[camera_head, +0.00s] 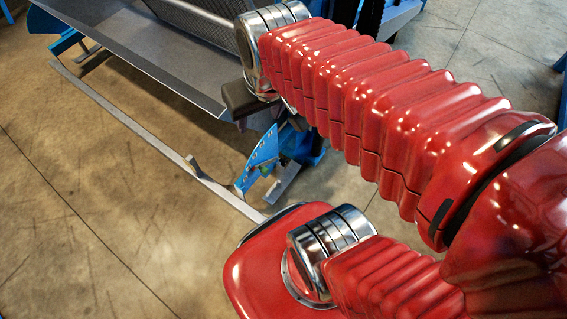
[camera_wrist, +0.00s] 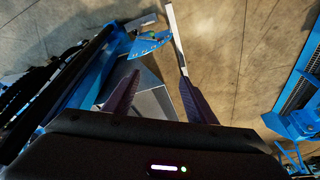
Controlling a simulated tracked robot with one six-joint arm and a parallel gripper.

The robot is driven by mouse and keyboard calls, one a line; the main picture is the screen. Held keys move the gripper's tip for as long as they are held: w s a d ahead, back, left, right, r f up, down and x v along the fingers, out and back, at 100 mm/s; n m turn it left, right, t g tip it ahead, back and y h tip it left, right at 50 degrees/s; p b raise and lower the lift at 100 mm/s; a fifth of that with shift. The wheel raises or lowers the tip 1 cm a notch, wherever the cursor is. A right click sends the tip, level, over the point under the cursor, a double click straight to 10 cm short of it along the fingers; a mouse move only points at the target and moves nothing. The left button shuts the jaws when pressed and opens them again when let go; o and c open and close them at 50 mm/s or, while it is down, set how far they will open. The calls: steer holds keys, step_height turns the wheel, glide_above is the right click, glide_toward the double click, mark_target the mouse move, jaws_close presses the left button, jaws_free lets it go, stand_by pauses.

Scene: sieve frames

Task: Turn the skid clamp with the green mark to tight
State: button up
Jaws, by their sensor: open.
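A blue bracket plate with holes (camera_head: 262,158) stands beside a long grey skid rail (camera_head: 130,118), below the end of my arm. In the wrist view the blue bracket (camera_wrist: 150,42) lies beyond the fingertips, left of the rail (camera_wrist: 176,32).
A grey metal tray (camera_head: 150,55) on blue framework stands at the upper left, close to my wrist. Blue framework (camera_wrist: 297,122) shows at right in the wrist view. The concrete floor (camera_head: 80,210) at the lower left is clear.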

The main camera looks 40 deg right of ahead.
steer(key=w+d+f+m+g, duration=0.2)
steer(key=d+f+g, duration=0.3)
steer(key=d+f, duration=1.75)
steer(key=s+d+f+n, duration=0.1)
steer(key=s+d+f, duration=0.15)
steer(key=f, duration=0.65)
steer(key=s+d+f, duration=0.1)
steer(key=d+f, duration=0.2)
steer(key=f, duration=0.6)
steer(key=s+d+f+n, duration=0.1)
steer(key=d+f, duration=0.1)
steer(key=f, duration=0.6)
steer(key=s+a+f+n+t+y, duration=0.1)
steer(key=a+f+n+t, duration=0.2)
steer(key=f, duration=0.9)
steer(key=s+a+f+n+t, duration=0.15)
steer(key=a+f+t, duration=0.25)
steer(key=f, duration=0.9)
steer(key=w+a+r+n+t, duration=0.2)
steer(key=w+r+n+t, duration=0.5)
steer(key=w, duration=0.4)
steer(key=shift+a+r+t, duration=0.15)
steer(key=shift+r+t, duration=0.55)
steer(key=shift+t, duration=0.3)
